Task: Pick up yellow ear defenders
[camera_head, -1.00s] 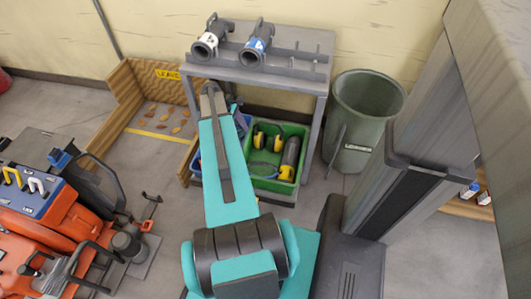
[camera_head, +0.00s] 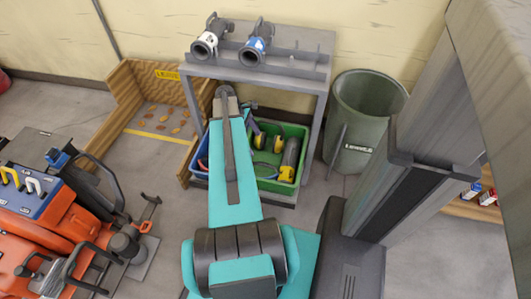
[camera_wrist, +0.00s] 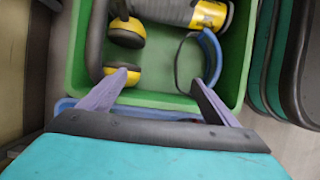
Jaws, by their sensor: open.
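The yellow ear defenders (camera_head: 266,143) lie in the green crate (camera_head: 300,181) on the low shelf of the grey stand. In the wrist view their two yellow-and-black cups (camera_wrist: 127,30) are at the crate's left, with the dark headband along its left wall. My gripper (camera_wrist: 160,78) is open with nothing between its purple fingers. It is over the near edge of the crate, and its left fingertip overlaps the nearer cup in the picture; I cannot tell whether they touch. In the head view my arm hides most of the gripper; one purple finger shows.
A grey cylinder with a yellow end (camera_wrist: 208,14) and a blue-and-dark curved strap (camera_wrist: 207,58) share the crate. A blue crate (camera_head: 203,160) adjoins it on the left. The stand's top (camera_head: 305,40) is above. A green bin (camera_head: 365,110) stands right.

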